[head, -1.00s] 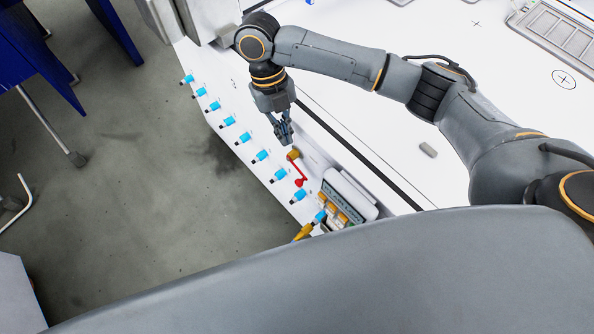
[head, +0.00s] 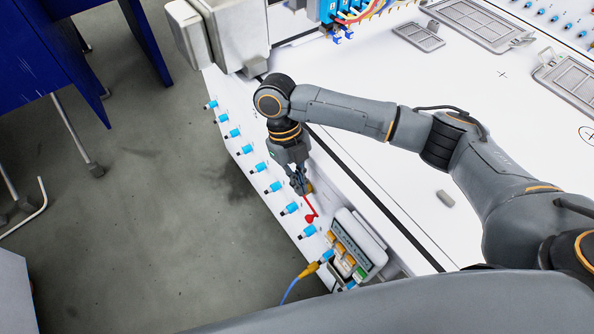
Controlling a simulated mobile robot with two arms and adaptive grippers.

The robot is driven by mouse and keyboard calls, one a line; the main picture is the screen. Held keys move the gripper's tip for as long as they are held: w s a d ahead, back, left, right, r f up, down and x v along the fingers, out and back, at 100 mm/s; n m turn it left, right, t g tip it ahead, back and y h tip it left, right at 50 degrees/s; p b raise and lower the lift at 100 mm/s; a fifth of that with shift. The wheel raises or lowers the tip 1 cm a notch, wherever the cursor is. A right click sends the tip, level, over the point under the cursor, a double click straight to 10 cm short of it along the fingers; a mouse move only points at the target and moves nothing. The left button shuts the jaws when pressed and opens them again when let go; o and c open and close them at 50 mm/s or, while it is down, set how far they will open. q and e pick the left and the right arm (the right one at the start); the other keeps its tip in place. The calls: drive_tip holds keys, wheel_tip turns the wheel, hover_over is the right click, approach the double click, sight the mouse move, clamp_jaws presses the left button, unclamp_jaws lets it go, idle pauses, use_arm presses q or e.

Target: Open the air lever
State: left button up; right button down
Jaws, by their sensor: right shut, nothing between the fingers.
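The air lever (head: 310,211) is a thin red handle on a brass valve body (head: 309,187), on the white side face of the machine. The handle slants down and to the right from the valve. My right gripper (head: 299,187) points down at the valve end of the lever, shut and empty. Its fingers overlap the brass body in the picture and hide part of it. I cannot tell whether they touch it. My left gripper is not in view.
Several blue fittings (head: 274,187) line the machine's side edge. A grey connector box (head: 360,243) with orange plugs stands just below the lever, and a yellow plug with a blue cable (head: 308,271) is beside it. A small grey block (head: 445,198) lies on the white tabletop.

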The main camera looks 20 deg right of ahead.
sight(309, 217)
drive_tip(key=p+x, duration=0.1)
drive_tip(key=x, duration=0.7)
drive_tip(key=shift+s+f, duration=0.1)
drive_tip(key=shift+f, duration=0.15)
